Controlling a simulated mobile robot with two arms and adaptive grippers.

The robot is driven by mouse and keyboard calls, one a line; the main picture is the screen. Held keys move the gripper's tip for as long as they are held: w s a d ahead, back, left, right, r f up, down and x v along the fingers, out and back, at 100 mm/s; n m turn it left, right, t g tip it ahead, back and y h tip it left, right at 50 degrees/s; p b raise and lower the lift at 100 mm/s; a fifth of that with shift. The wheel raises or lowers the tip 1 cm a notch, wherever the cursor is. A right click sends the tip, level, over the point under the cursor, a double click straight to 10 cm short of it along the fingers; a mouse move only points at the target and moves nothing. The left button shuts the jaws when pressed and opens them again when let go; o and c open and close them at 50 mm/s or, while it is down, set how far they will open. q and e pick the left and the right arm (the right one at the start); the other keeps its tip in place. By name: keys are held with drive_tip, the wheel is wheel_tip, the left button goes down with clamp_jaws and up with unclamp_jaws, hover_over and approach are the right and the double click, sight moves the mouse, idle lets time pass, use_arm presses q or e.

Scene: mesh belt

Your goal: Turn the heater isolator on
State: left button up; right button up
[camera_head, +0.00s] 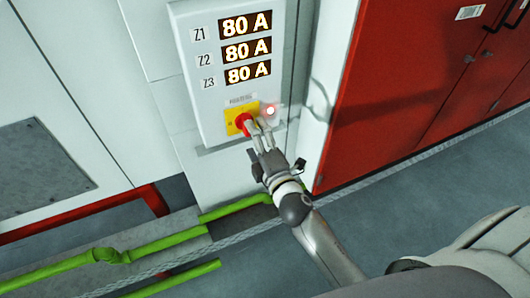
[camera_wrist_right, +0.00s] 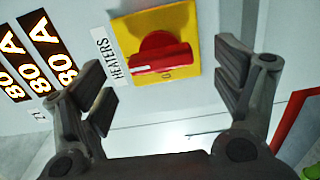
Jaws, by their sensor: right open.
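The heater isolator is a red rotary knob (camera_head: 243,122) on a yellow plate (camera_head: 231,115), low on the pale panel. In the right wrist view the red knob (camera_wrist_right: 160,54) sits on the yellow plate (camera_wrist_right: 183,18) beside a HEATERS label (camera_wrist_right: 109,57). Its grip bar lies roughly across the picture, pointing toward the label; a small 0 mark shows below it. My right gripper (camera_head: 258,131) is open in front of the knob. In the right wrist view its fingers (camera_wrist_right: 157,78) stand apart on either side, with visible gaps to the knob. My left gripper is not seen.
Displays on the panel (camera_head: 208,103) read 80 A for Z1, Z2 and Z3. A lit red lamp (camera_head: 270,110) is right of the knob. Red cabinet doors (camera_head: 400,90) stand at the right. Green pipes (camera_head: 150,247) run along the floor at lower left.

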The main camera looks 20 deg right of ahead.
drive_tip(key=s, duration=0.6)
drive_tip(key=shift+s, duration=0.4)
drive_tip(key=shift+d, duration=0.1)
drive_tip(key=s+f+m+g, duration=0.2)
drive_tip(key=s+f+g, duration=0.1)
drive_tip(key=f, duration=0.8)
drive_tip(key=s+f+m+g, duration=0.2)
drive_tip(key=s+f, duration=0.1)
drive_tip(key=f, duration=0.7)
drive_tip(key=s+f+m+g, duration=0.2)
drive_tip(key=f+m+g, duration=0.1)
drive_tip(key=f, duration=0.8)
drive_tip(key=s+d+f+m+g, duration=0.1)
drive_tip(key=s+f+m+g, duration=0.2)
drive_tip(key=s+f, duration=0.4)
drive_tip(key=s+d+f+m+g, duration=0.2)
drive_tip(key=s+f, duration=0.5)
drive_tip(key=s, duration=0.7)
drive_tip(key=s+d+f+m+g, duration=0.2)
drive_tip(key=s+f+m+g, duration=0.1)
drive_tip(key=s+f, duration=0.4)
drive_tip(key=s+g, duration=0.1)
drive_tip(key=s, duration=0.2)
drive_tip(key=shift+s+d+f+m+h, duration=0.25)
drive_tip(key=shift+s+m+h, duration=0.05)
drive_tip(key=shift+m, duration=0.1)
